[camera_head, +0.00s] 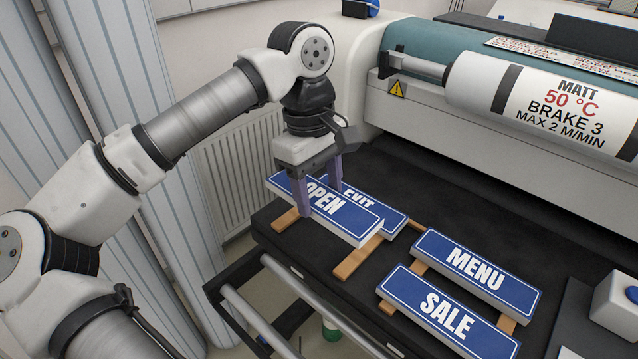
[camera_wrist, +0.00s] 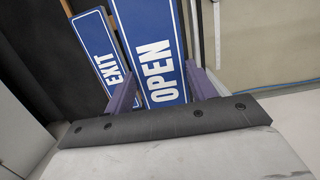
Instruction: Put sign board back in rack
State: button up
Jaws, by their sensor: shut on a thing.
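The blue OPEN sign board (camera_head: 352,217), with white letters, is between the fingers of my gripper (camera_head: 320,188), which is shut on it across its width. The OPEN board also fills the middle of the wrist view (camera_wrist: 148,25), with a finger at each long edge. The blue EXIT board (camera_head: 394,217) lies just behind it, partly covered in the head view; it also shows at the left of the wrist view (camera_wrist: 90,38). Wooden strips (camera_head: 358,257) show under these boards. I cannot tell whether the OPEN board touches them. I cannot make out a distinct rack.
A MENU board (camera_head: 478,270) and a SALE board (camera_head: 446,313) lie on wooden strips to the right. All are on a black table (camera_head: 330,290). A laminating machine with a white roll (camera_head: 545,105) stands behind. A white box (camera_head: 615,305) is at the right edge.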

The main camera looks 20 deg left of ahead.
aim_at(310, 190)
jog(key=shift+f+b, duration=2.5)
jog(key=shift+f, duration=1.15)
jog(key=o, duration=1.2)
jog(key=r, duration=0.4)
jog(key=a+r, duration=0.1)
jog(key=r, duration=0.4)
jog(key=a+r+p, duration=0.1)
jog(key=r, duration=0.3)
jog(key=shift+w+r, duration=0.35)
jog(key=shift+r, duration=0.05)
jog(key=shift+f, duration=0.1)
